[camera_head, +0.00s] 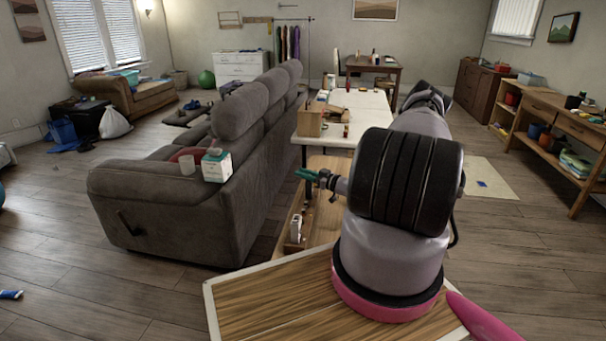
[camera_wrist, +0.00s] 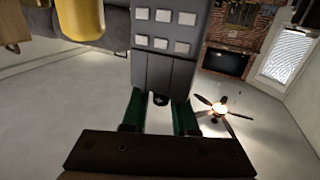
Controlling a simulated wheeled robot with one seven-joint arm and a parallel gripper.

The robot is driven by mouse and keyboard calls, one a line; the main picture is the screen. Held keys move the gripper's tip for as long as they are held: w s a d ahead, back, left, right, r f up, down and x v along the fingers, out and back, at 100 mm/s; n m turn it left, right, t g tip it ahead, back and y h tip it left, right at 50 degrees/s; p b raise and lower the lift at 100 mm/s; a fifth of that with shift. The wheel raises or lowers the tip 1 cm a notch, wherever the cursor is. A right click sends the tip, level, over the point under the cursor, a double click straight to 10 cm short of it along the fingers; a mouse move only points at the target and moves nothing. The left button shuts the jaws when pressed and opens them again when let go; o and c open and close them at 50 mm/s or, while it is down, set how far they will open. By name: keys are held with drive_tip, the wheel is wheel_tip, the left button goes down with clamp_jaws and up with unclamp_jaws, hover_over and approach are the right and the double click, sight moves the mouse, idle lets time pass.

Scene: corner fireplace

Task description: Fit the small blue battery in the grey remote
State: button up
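In the wrist view the dark grey remote (camera_wrist: 165,65) with pale buttons fills the top middle, right in front of my gripper (camera_wrist: 159,100). My two green fingers stand apart and overlap the remote's near end. A small dark round thing (camera_wrist: 160,99) shows between them; I cannot tell what it is. I cannot tell whether the fingers press on anything. In the head view my gripper (camera_head: 312,176) is over the wooden surface beside the sofa; the remote is not clear there. I cannot make out the small blue battery.
A low wooden table (camera_head: 322,230) lies below my gripper, with a small white object (camera_head: 296,228) on it. The grey sofa (camera_head: 180,205) is close on the left, with a carton (camera_head: 216,166) on it. A white table (camera_head: 366,108) holding a wooden box (camera_head: 310,122) stands behind.

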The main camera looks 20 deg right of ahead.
drive_tip(key=shift+o, duration=0.7)
drive_tip(key=shift+f, duration=0.1)
drive_tip(key=shift+s, duration=0.1)
drive_tip(key=v, duration=1)
drive_tip(key=shift+s+d, duration=0.25)
